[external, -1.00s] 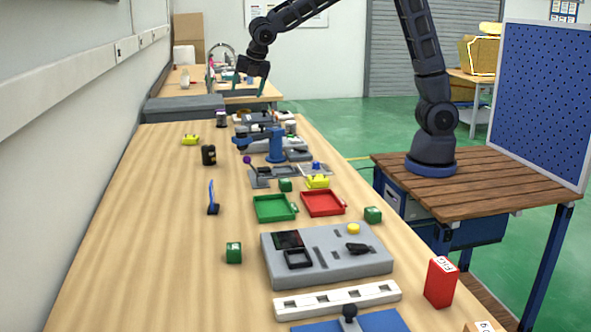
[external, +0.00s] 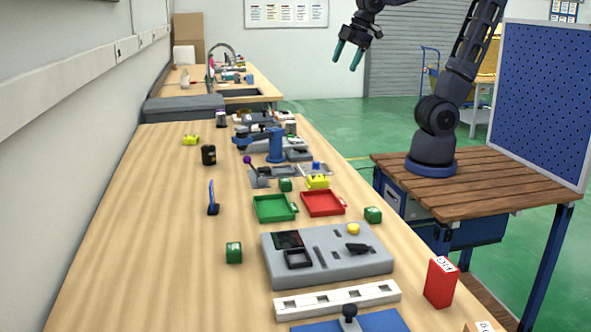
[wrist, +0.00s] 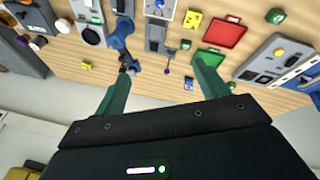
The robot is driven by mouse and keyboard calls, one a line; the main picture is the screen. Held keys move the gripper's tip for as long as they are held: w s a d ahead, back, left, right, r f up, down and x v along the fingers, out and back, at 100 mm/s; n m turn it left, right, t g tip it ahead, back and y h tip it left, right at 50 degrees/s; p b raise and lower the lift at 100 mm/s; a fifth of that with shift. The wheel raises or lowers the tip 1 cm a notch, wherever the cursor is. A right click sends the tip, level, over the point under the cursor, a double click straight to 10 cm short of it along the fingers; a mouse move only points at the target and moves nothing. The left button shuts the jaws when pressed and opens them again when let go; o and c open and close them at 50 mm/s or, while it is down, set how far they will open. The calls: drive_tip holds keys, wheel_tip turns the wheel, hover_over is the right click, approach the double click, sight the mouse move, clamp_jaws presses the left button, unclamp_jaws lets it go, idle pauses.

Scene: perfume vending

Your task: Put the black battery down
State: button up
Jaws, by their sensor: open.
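The black battery (external: 209,155) is a short dark cylinder. It stands upright on the left part of the wooden bench in the external view, apart from other things. My gripper (external: 347,58) is raised high to the right of the bench's far part, well away from the battery. Its two green fingers are spread with nothing between them. In the wrist view the open fingers of my gripper (wrist: 160,75) point toward the bench. I cannot surely pick out the battery there; a finger may hide it.
A yellow block (external: 191,140) lies behind the battery and a small blue upright stand (external: 212,198) in front. A blue arm-like fixture (external: 275,145), green tray (external: 273,208), red tray (external: 323,203) and grey tester (external: 330,262) line the right side. The bench's left strip is mostly clear.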

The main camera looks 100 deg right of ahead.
drive_tip(key=s+a+f+m, duration=0.1)
drive_tip(key=s+m, duration=0.1)
drive_tip(key=s, duration=0.3)
drive_tip(key=s+a+f+m+y, duration=0.1)
drive_tip(key=s+a+f+m, duration=0.1)
drive_tip(key=s, duration=0.4)
drive_tip(key=shift+s+m+t, duration=0.25)
drive_tip(key=shift+m+t, duration=0.05)
